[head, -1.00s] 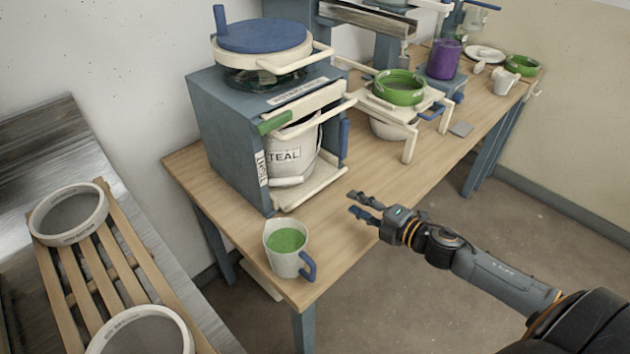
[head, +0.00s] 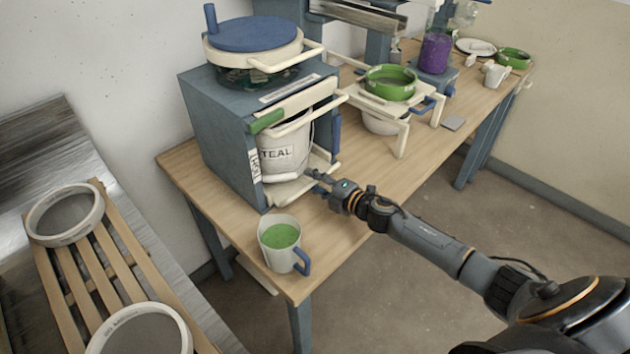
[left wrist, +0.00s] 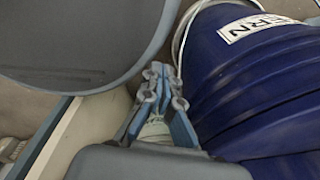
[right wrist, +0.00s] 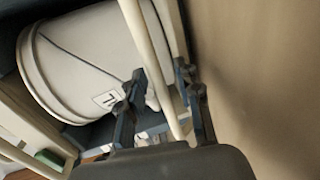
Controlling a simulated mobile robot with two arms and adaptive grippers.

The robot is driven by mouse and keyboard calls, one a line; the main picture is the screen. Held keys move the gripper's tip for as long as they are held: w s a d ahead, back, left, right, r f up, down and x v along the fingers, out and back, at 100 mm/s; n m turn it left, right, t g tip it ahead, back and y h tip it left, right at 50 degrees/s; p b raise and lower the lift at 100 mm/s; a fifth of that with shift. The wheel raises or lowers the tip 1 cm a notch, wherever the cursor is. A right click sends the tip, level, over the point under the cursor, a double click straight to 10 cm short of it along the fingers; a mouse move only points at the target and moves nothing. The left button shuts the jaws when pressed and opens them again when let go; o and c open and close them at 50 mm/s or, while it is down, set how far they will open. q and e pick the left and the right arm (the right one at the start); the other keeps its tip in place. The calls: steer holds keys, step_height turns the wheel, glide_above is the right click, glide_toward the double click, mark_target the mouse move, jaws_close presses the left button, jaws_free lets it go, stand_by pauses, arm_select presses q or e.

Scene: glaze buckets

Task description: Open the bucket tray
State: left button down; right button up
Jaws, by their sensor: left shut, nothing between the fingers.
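The bucket tray (head: 284,194) is a cream shelf low in the front of the blue-grey cabinet (head: 215,135). A white bucket labelled TEAL (head: 283,150) stands on it; it also shows in the right wrist view (right wrist: 85,55). My right gripper (head: 316,181) is at the tray's front edge. In the right wrist view its fingers (right wrist: 160,78) are spread, with a cream bar (right wrist: 153,55) running between them in the picture. Contact cannot be told. My left gripper (left wrist: 161,78) is shut and empty beside a dark blue bucket (left wrist: 260,85), outside the head view.
A mug of green glaze (head: 281,243) stands at the table's near corner. A blue-lidded pot (head: 254,38) sits on the cabinet. A cream stand with a green sieve (head: 390,84) is to the right. Slatted racks with sieves (head: 66,214) are at left.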

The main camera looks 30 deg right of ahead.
steer(key=shift+c, duration=0.6)
arm_select(q)
steer(key=shift+s+a, duration=0.15)
steer(key=shift+s, duration=0.25)
arm_select(e)
jaws_close()
